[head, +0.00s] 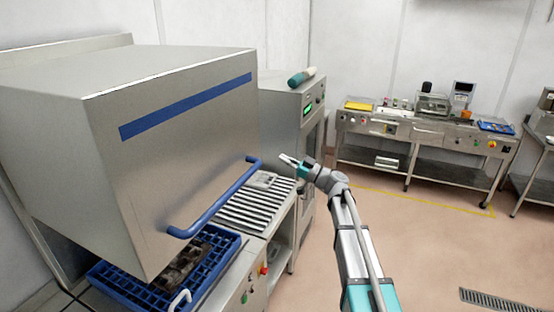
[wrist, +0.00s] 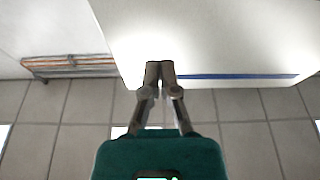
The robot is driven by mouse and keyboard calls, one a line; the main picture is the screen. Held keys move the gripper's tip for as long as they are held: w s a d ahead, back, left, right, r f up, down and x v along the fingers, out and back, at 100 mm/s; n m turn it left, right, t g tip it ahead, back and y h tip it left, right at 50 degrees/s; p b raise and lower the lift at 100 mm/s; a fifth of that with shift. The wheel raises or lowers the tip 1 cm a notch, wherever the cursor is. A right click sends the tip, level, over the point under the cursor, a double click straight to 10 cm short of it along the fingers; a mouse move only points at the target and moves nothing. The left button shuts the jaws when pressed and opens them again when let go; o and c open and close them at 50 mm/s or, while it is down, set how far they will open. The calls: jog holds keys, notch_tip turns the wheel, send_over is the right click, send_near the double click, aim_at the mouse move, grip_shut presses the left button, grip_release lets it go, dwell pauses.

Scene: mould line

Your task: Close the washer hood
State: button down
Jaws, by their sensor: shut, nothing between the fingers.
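The washer hood (head: 180,140) is a large steel box with a blue stripe, at the left of the head view. It is raised, with a gap between its lower edge and the blue rack (head: 100,275) below. A blue bar handle (head: 215,205) runs along its lower front edge. My gripper (head: 284,159) is just right of the handle's far end, apart from it in the picture; the depth between them is unclear. In the wrist view my gripper's fingers (wrist: 160,68) are together and empty, before a pale surface with a blue stripe (wrist: 235,77), likely the hood.
Dark parts (head: 185,262) and a white handle-like piece (head: 180,298) are in the rack. A slatted steel outfeed (head: 250,205) adjoins it. A steel cabinet (head: 290,115) with a green display stands behind. A workbench (head: 425,135) is at the back right.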

jog(key=p, duration=0.3)
send_near(245, 140)
jog(key=x, duration=0.4)
jog(key=shift+w+d+r, duration=0.1)
jog(key=shift+d, duration=0.05)
jog(key=shift+f+b, duration=0.25)
jog(key=shift+b, duration=0.15)
jog(key=shift+f+b, duration=1.75)
jog(key=shift+f, duration=0.05)
jog(key=shift+f, duration=0.25)
notch_tip(245, 140, down, 42)
jog(key=b, duration=4.3)
